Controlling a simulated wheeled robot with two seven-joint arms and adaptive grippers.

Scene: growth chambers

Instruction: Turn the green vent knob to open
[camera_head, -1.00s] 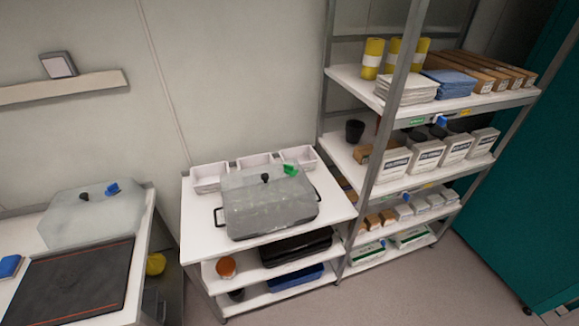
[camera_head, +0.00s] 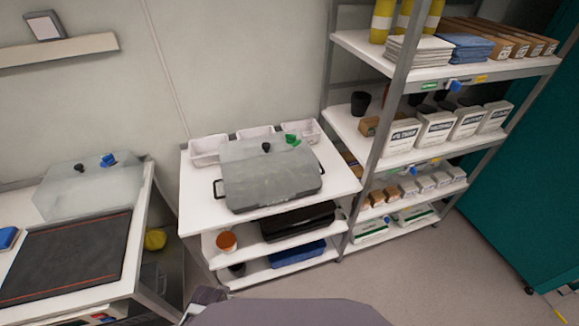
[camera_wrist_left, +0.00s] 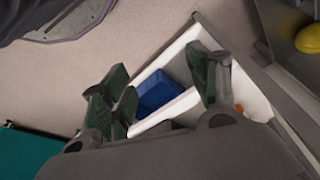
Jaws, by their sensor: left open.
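The green vent knob (camera_head: 292,139) sits at the back right of the lid of a grey translucent chamber (camera_head: 268,181) on the white cart. A black knob (camera_head: 266,147) is beside it on the same lid. In the left wrist view my left gripper (camera_wrist_left: 165,92) is open and empty, its dark green fingers spread apart. It points at the cart's lower shelves, where a blue item (camera_wrist_left: 157,92) shows between the fingers. The green knob is not in that view. In the head view a grey part of my own body shows at the bottom edge. My right gripper is not in view.
A second chamber lid (camera_head: 88,188) with a blue knob (camera_head: 108,160) stands on the left table, behind a black mat (camera_head: 65,258). Loaded shelves (camera_head: 450,70) stand close on the cart's right. White bins (camera_head: 209,149) line the cart's back. Floor at front right is clear.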

